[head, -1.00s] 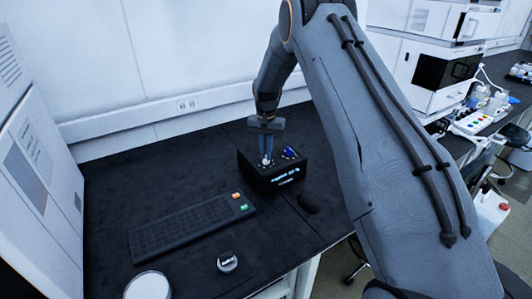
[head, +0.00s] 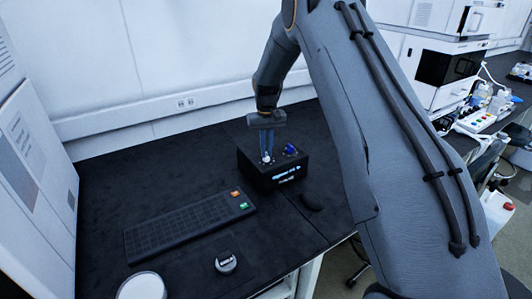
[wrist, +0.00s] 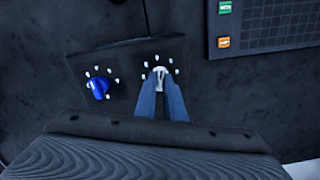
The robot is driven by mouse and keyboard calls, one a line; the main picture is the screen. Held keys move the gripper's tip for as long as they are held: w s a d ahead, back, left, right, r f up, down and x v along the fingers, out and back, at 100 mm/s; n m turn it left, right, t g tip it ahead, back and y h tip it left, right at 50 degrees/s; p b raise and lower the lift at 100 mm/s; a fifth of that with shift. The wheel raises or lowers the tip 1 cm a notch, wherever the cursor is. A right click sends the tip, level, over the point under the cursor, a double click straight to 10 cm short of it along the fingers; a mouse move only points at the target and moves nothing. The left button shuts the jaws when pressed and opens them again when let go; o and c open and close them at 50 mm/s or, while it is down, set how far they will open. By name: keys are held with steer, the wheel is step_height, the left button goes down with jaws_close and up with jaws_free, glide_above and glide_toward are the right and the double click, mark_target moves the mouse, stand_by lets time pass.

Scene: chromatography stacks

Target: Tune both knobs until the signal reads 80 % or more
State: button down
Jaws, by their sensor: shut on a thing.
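A black box (head: 258,180) with a lit blue display (head: 286,172) on its front stands on the dark bench in the head view. The display's reading is too small to tell. Its top carries a blue knob (head: 290,149) and a white knob (wrist: 160,72), each ringed by white dots. The blue knob also shows in the wrist view (wrist: 98,88), with nothing touching it. My gripper (head: 266,157) points down at the box, its two blue fingers shut on the white knob. The fingers hide part of that knob.
A round item (head: 226,262) and a white round lid (head: 142,287) are near the front edge.

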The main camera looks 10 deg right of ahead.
mark_target(267, 154)
steer(key=shift+n+b, duration=0.65)
steer(key=shift+n, duration=0.85)
steer(key=c, duration=1.8)
jaws_free()
steer(key=shift+c, duration=0.2)
steer(key=shift+r, duration=0.1)
step_height(267, 154, up, 8)
steer(key=b, duration=0.2)
steer(key=shift+s, duration=0.1)
